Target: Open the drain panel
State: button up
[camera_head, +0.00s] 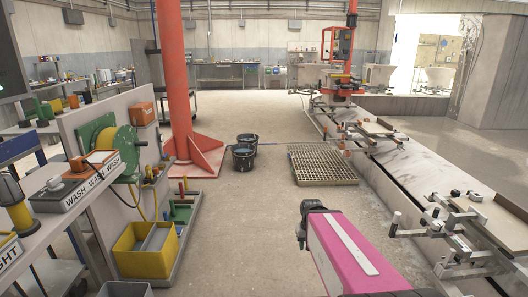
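A tan floor grating with a grid of small openings (322,164), the only thing here that looks like a drain panel, lies on the concrete floor a little right of the middle. It looks flat, and I cannot make out a handle or hinge. A pink casing with a white stripe (350,252) and a dark end, which seems to be part of my arm, reaches up from the lower edge, nearer than the grating and apart from it. I cannot make out gripper fingers in this view.
A long rail with metal fixtures (450,225) runs along the right. A yellow bin (146,249) stands lower left. The floor before the grating is clear.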

aim_at(312, 170)
jog(key=i+j+z, duration=0.1)
jog(key=i, duration=0.8)
jog(key=i+j+z, duration=0.1)
jog(key=i, duration=0.75)
jog(key=i+j+z, duration=0.25)
jog(key=i+z, duration=0.2)
jog(key=i+j+z, duration=0.95)
jog(key=j, duration=0.25)
jog(key=i+j, duration=0.1)
jog(key=j, duration=0.25)
jog(key=i+j, duration=0.15)
jog(key=j, duration=0.25)
